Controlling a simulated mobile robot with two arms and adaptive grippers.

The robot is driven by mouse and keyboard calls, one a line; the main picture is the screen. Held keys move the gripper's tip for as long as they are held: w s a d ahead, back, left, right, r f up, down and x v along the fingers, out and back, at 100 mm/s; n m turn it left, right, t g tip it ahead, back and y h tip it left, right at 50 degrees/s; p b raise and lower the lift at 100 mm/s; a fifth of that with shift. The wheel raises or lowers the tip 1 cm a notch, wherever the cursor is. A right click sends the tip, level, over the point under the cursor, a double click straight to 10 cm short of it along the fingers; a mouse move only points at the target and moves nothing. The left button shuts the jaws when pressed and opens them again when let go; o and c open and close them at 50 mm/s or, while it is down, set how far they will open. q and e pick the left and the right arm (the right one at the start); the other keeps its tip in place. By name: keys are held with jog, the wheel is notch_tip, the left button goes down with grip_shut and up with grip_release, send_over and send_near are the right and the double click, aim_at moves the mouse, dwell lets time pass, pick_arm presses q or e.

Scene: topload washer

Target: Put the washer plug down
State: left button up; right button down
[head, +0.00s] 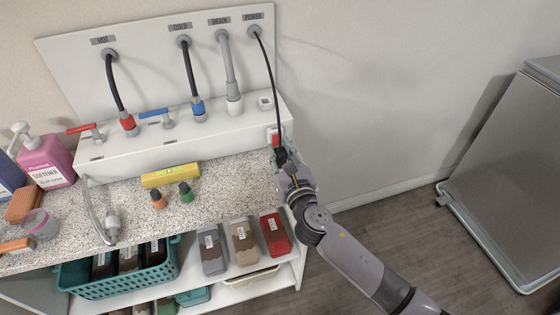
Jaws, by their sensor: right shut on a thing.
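The washer plug (281,156) is a small dark plug at the lower end of a black cord that hangs from the POWER port. My right gripper (284,166) is shut on it at the right end of the counter, beside the white box. The fingertips are small here and partly hide the plug. I cannot tell whether the plug touches the box or the counter. My left gripper is not in view.
The speckled counter (225,178) holds a yellow level (170,176), two small bottles, a metal hose (98,212) and a pink softener bottle (46,160). Bare counter lies right of the bottles. A red part (275,140) is on the box end. A grey appliance (510,170) stands right.

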jog(key=shift+f, duration=1.3)
jog(key=shift+b, duration=0.35)
jog(key=shift+f, duration=0.2)
jog(key=c, duration=1.4)
grip_release()
jog(key=shift+o, duration=0.2)
jog(key=shift+r, duration=0.25)
jog(key=v, duration=1.2)
